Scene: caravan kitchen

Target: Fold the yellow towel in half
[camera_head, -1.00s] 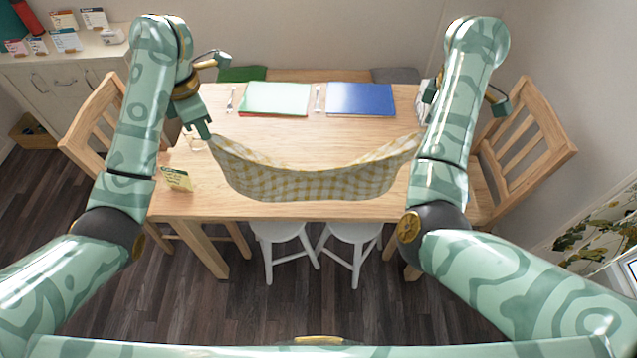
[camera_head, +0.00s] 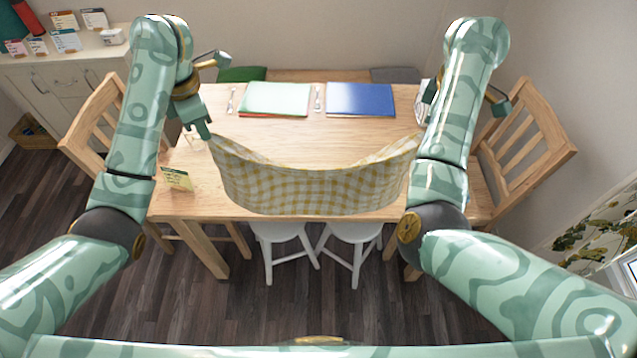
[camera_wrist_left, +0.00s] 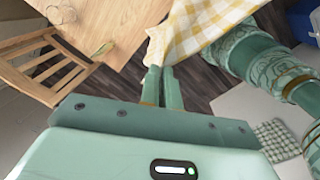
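The yellow-and-white checked towel (camera_head: 305,190) hangs in the air above the near part of the table, sagging between my two arms. Its top edge dips in the middle and its lower edge hangs by the table's near edge. My left gripper (camera_head: 207,136) is at its upper left corner; in the left wrist view its fingers (camera_wrist_left: 162,72) are closed together on the towel (camera_wrist_left: 195,30). The towel's upper right corner is lifted up to my right arm, which hides the right gripper's fingers. The raised corner shows the towel is held there.
The wooden table (camera_head: 290,133) has a green-white folder (camera_head: 274,98), a blue folder (camera_head: 360,98) and cutlery at the far side. A small yellow card (camera_head: 177,179) stands at the near left. Chairs flank both sides (camera_head: 530,145); white stools (camera_head: 282,235) stand in front.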

